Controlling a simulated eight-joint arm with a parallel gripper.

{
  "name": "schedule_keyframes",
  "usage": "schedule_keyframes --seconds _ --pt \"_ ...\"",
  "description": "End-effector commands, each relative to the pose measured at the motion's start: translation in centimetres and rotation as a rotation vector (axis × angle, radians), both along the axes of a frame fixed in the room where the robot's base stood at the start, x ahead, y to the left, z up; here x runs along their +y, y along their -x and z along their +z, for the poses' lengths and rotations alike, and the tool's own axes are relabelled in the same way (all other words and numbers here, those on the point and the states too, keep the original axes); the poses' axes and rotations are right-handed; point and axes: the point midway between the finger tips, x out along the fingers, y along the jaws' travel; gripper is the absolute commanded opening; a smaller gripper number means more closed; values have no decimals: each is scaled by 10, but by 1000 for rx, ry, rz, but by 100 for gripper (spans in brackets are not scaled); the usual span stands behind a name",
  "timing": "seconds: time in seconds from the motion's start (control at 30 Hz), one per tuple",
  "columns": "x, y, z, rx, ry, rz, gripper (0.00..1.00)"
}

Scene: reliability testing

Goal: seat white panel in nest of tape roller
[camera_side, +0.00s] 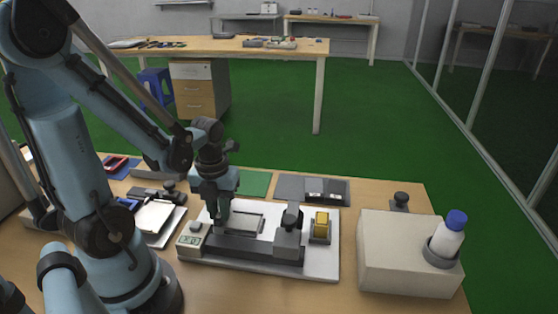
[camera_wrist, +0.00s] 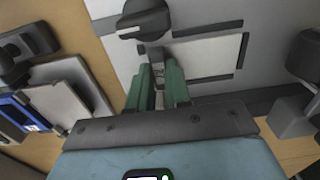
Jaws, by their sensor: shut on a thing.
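The tape roller is a pale base plate (camera_side: 322,268) with a dark rail (camera_side: 245,250) and a grey roller carriage (camera_side: 289,238) at its right end. The nest, a dark rectangular outline (camera_side: 264,222), lies behind the rail. The pale white panel (camera_wrist: 212,58) lies within or over this outline; I cannot tell whether it is flush. My gripper (camera_side: 221,222) points down at the nest's left end. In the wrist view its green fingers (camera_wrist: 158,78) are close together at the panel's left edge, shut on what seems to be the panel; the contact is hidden.
A dark knob (camera_wrist: 143,19) is close beside the fingers. A small display (camera_side: 190,240) is at the plate's left corner. A yellow block (camera_side: 321,224) stands right of the carriage. A beige box (camera_side: 395,255) with a white bottle (camera_side: 447,240) is further right. A clipboard-like tray (camera_side: 155,217) lies left.

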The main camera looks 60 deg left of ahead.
Motion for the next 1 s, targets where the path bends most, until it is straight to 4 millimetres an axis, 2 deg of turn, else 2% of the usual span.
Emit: schedule_keyframes --seconds 0.47,0.5,0.67,1.0 --pt "0 0 -3 0 0 0 0" --pt "0 0 -3 0 0 0 24" --pt "0 0 -3 0 0 0 48" --pt "0 0 -3 0 0 0 48"
